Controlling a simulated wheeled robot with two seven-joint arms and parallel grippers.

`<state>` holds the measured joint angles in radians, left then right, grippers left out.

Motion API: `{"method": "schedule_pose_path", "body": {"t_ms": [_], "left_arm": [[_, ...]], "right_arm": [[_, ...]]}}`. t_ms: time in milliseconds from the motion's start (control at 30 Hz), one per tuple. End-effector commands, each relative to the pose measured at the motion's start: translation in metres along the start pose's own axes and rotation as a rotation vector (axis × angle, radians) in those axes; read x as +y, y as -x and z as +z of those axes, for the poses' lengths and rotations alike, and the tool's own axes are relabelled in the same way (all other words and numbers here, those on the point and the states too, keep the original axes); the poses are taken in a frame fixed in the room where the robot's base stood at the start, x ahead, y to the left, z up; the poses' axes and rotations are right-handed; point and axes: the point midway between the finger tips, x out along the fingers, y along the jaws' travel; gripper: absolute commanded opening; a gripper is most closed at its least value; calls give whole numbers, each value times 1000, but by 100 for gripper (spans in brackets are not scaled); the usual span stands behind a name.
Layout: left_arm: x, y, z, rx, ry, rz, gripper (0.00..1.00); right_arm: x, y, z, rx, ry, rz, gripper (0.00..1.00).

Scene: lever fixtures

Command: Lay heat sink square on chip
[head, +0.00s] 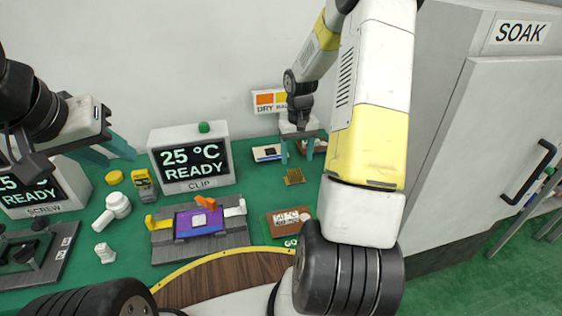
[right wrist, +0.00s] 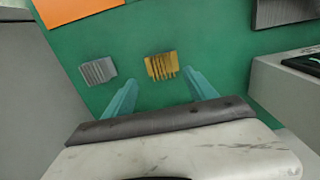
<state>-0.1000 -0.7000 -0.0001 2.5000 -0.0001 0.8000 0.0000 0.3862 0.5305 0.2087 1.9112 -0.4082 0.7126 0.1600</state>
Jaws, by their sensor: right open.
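A gold finned heat sink (head: 294,177) lies on the green table, and it also shows in the right wrist view (right wrist: 161,66). My right gripper (head: 298,152) is open and empty above the table, just behind the gold heat sink. In the right wrist view its teal fingertips (right wrist: 158,82) are apart, with the heat sink ahead of the gap. A grey finned heat sink (right wrist: 97,71) lies beside the gold one. A purple board (head: 185,226) with a small pale square, apparently the chip (head: 199,219), sits in the grey clip fixture (head: 180,251). My left gripper (head: 106,152) is open and empty at the left.
The clip display (head: 190,158) reads 25 °C READY. An orange-brown card (head: 279,229) lies right of the fixture. White parts (head: 118,205) and a yellow puck (head: 113,177) stand left of it. The soak cabinet (head: 480,130) bounds the right side.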

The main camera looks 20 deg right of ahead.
Motion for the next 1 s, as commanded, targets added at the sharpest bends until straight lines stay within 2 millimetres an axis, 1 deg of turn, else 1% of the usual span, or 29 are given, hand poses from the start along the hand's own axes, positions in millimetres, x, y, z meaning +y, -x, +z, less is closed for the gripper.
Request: {"method": "schedule_pose_path", "body": {"t_ms": [33,367,500,600,700,867,900,967,1000], "left_arm": [[0,0,0,0,0,0,36],[0,0,0,0,0,0,36],[0,0,0,0,0,0,36],[0,0,0,0,0,0,36],[0,0,0,0,0,0,36],[0,0,0,0,0,0,36],[0,0,0,0,0,0,36],[0,0,0,0,0,0,36],[0,0,0,0,0,0,36]], "right_arm": [[0,-7,0,-6,-1,-2,65],[-2,-46,-1,-8,1,-3,65],[-4,-68,-3,-9,0,-3,65],[-3,-78,-3,-7,0,-2,65],[-3,-81,-3,-6,0,-2,65],[-3,-81,-3,-5,0,-2,65],[-3,-81,-3,-5,-1,-2,64],[-3,-81,-3,-5,-1,-2,52],[-3,-81,-3,-5,0,-2,44]]}}
